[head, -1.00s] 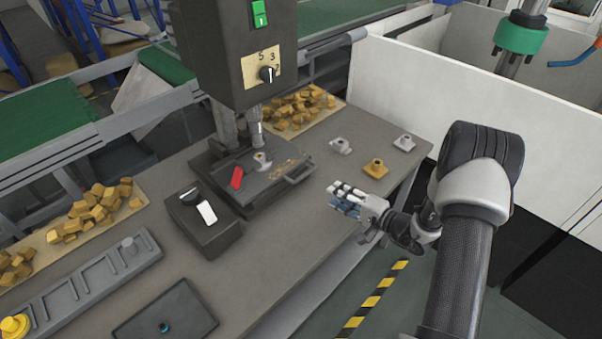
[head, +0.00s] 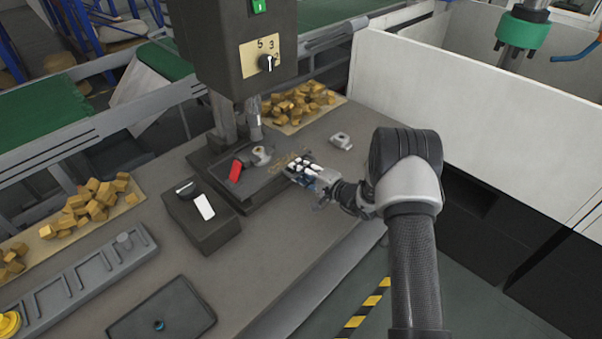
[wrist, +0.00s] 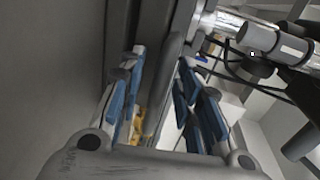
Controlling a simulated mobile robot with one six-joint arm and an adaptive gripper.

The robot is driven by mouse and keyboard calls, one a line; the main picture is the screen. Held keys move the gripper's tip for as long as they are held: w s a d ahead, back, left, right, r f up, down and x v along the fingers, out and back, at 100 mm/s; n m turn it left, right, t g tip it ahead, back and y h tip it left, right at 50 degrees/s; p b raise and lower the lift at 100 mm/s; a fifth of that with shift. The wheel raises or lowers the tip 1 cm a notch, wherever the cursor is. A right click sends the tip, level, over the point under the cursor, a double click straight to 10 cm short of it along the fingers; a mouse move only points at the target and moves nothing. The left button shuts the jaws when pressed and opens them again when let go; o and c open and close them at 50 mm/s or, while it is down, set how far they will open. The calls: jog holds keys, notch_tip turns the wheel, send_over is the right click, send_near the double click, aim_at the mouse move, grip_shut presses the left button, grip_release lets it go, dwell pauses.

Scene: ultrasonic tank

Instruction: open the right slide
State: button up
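The right slide (head: 250,190) is a dark grey plate on the base under the drill press, with a red lever (head: 235,171) and a small metal clamp (head: 261,155) on top. Its handle, on the right side, is mostly hidden behind my gripper (head: 296,166) in the head view. In the wrist view my gripper (wrist: 158,75) has its blue-padded fingers apart. A grey bar (wrist: 172,65), which looks like the handle, stands between them near the right finger. I cannot tell whether a finger touches it.
The drill press head (head: 235,50) rises above the slide. A control box with a white switch (head: 205,208) stands to the left. A grey part (head: 340,141) lies behind my gripper. The table's front right is clear. A white wall (head: 450,110) borders the right.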

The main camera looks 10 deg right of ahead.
jog(key=shift+c, duration=0.3)
grip_shut()
dwell(0.6)
